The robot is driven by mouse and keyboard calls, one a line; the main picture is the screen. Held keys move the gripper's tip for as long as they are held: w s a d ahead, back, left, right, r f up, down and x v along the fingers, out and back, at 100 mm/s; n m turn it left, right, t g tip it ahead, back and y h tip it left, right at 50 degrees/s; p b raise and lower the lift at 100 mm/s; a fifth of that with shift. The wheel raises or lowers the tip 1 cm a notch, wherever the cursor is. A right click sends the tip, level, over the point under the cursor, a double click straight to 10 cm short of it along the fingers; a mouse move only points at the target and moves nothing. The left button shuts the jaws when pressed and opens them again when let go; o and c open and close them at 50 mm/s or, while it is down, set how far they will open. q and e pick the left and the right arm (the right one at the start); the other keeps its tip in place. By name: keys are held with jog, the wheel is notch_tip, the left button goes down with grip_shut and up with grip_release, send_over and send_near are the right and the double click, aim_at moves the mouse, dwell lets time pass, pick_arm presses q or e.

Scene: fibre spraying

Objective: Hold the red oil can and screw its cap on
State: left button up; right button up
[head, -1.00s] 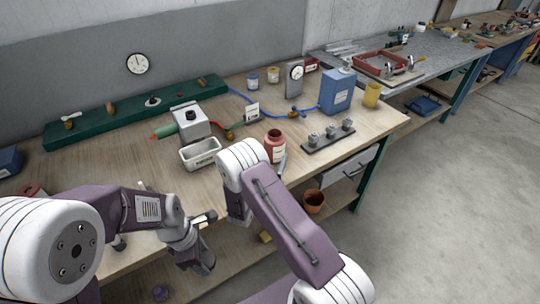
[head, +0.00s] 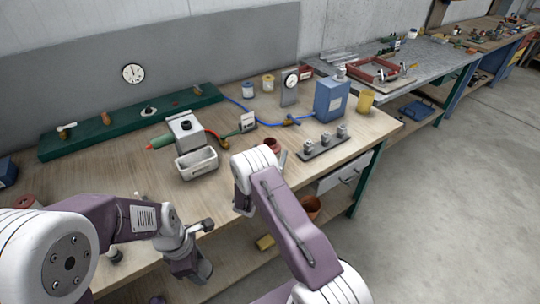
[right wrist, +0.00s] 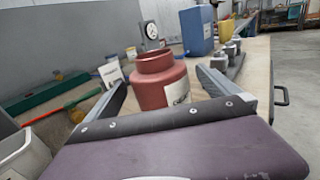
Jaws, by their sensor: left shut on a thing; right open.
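The red oil can (head: 271,145) stands upright on the wooden bench, mostly hidden behind my right arm in the head view. In the right wrist view the red oil can (right wrist: 162,82) shows an open mouth without a cap and part of a white label. My right gripper (right wrist: 168,88) is open, with a finger on each side of the can; contact cannot be told. My left gripper (head: 203,228) is shut on a small dark grey piece (head: 208,223), seemingly the cap, over the bench's front edge, left of the can.
The bench's front edge is close.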

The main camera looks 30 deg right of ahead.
jog(key=x, duration=0.3)
jog(key=p+x, duration=0.1)
jog(key=x, duration=0.1)
jog(key=shift+w+d+f, duration=0.1)
jog(key=shift+w+f, duration=0.05)
jog(key=shift+f, duration=0.1)
jog(key=c, duration=1.9)
